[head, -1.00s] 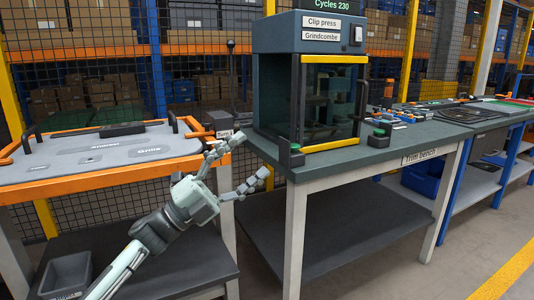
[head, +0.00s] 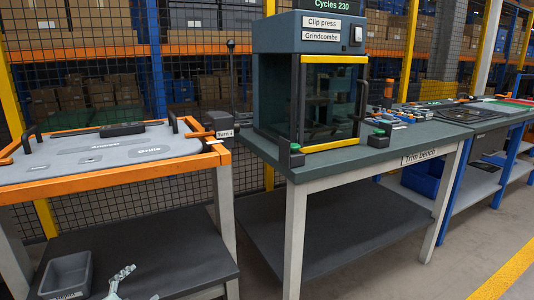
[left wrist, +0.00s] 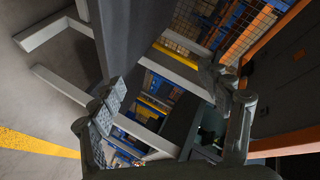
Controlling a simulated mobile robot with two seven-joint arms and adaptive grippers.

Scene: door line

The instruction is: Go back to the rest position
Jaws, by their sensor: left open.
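My left gripper (head: 136,285) shows only at the bottom edge of the head view, in front of the lower shelf of the orange-edged table. Its fingers are spread and nothing is between them. The left wrist view shows the same open fingers (left wrist: 172,118) from close up, with table legs and shelving beyond them. My right gripper is not in view. The clip press (head: 310,85) stands on the trim bench (head: 390,157), with its yellow-framed clear door shut.
The orange-edged table (head: 110,172) stands at the left, with a grey bin (head: 66,274) on its lower shelf. Small parts (head: 395,118) lie on the bench right of the press. A blue bin (head: 424,178) sits below. Floor (head: 440,272) at the front right is clear.

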